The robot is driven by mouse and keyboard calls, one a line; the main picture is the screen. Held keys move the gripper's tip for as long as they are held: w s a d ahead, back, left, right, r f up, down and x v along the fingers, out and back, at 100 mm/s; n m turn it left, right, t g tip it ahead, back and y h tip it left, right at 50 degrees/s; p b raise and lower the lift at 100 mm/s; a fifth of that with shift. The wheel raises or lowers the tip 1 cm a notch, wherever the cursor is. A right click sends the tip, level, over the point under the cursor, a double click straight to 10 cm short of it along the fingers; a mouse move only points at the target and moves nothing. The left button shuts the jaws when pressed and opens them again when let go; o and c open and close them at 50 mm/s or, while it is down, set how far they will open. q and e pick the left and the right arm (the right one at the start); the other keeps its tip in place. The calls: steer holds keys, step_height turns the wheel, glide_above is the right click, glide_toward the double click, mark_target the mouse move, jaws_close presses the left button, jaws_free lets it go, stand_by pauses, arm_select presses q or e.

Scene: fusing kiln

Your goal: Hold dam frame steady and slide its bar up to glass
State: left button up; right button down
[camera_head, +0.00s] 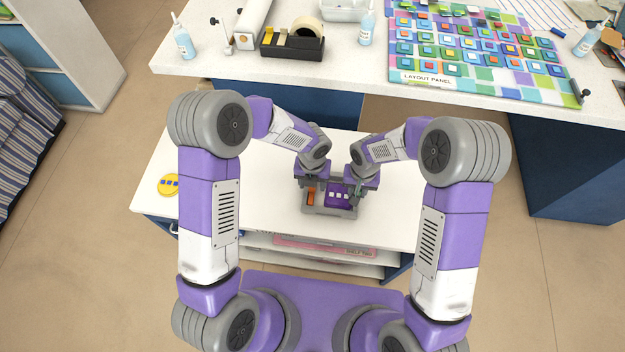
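The grey dam frame (330,211) sits on the white low table, between my two grippers. Inside it, a purple glass piece (338,201) with several small white squares lies at the right. An orange piece (311,197) lies at the left; I cannot tell whether it is the frame's bar. My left gripper (308,187) is over the frame's left side. My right gripper (355,191) is at its right side. Both point down. The fingers are too small and partly hidden, so I cannot tell whether they grip or touch anything. The frame's far side is hidden by my wrists.
The white low table (250,200) is clear around the frame, with a yellow round item (169,185) at its left edge. Shelves lie below its front edge. A higher white bench behind holds a tape dispenser (293,40), bottles and a layout panel (428,78).

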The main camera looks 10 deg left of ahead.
arm_select(q)
jaws_close()
steer(key=shift+d, duration=1.6)
jaws_free()
steer(key=shift+a, duration=0.1)
steer(key=shift+r, duration=0.15)
step_height(320, 180, up, 5)
steer(key=shift+f, duration=0.1)
stand_by(0.3)
